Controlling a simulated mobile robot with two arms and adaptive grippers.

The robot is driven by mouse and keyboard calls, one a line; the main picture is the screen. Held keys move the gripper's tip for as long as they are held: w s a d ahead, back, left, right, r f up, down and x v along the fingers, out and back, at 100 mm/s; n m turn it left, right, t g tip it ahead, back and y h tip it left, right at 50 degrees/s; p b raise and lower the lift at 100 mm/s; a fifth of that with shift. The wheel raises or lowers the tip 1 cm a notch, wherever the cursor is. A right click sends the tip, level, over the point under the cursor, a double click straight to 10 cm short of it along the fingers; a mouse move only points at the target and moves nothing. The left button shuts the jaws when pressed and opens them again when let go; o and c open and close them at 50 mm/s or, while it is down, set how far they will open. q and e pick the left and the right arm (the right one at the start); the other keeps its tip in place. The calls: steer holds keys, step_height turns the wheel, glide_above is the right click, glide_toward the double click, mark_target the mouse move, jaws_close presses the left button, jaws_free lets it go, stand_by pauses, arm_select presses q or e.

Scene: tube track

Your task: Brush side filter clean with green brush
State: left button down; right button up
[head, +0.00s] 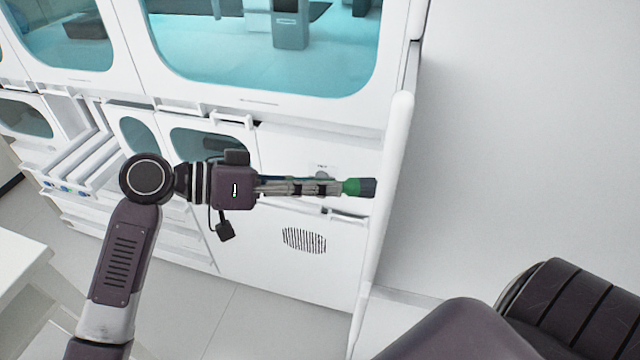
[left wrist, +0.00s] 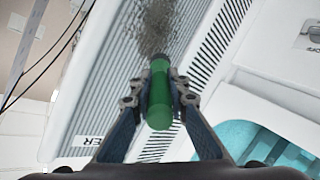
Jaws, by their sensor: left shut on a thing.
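My left gripper (head: 335,187) is shut on the green brush (head: 357,187), which points right, past the corner of the white machine. In the left wrist view the brush (left wrist: 160,95) sits between the fingertips with its dark bristle end toward the panel. The side filter (left wrist: 215,45) is a white panel with dark slats and lettering ending in "ER". A grey-brown speckled dirt patch (left wrist: 155,25) covers its slats just beyond the bristles. I cannot tell whether the bristles touch it. The side filter is hidden in the head view. My right gripper is out of view.
The white machine (head: 340,270) has a front vent grille (head: 304,240) and large teal windows above. Open drawers (head: 80,165) stick out at the left. A white table (head: 20,265) stands at the lower left. Right of the machine is a bare white surface.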

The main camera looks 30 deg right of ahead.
arm_select(q)
steer(key=shift+s+d, duration=0.3)
steer(key=shift+w+d+r+p, duration=0.25)
steer(key=shift+r+p, duration=0.1)
steer(key=shift+r, duration=0.4)
steer(key=shift+w+d+r+p, duration=0.1)
steer(key=shift+d+r+p, duration=0.15)
steer(key=shift+r, duration=0.5)
steer(key=shift+f, duration=0.1)
steer(key=shift+s+f+b, duration=0.1)
steer(key=shift+f+b, duration=1.35)
steer(key=shift+f, duration=0.35)
steer(key=shift+r, duration=0.1)
steer(key=shift+r+p, duration=1.1)
steer(key=shift+r, duration=0.8)
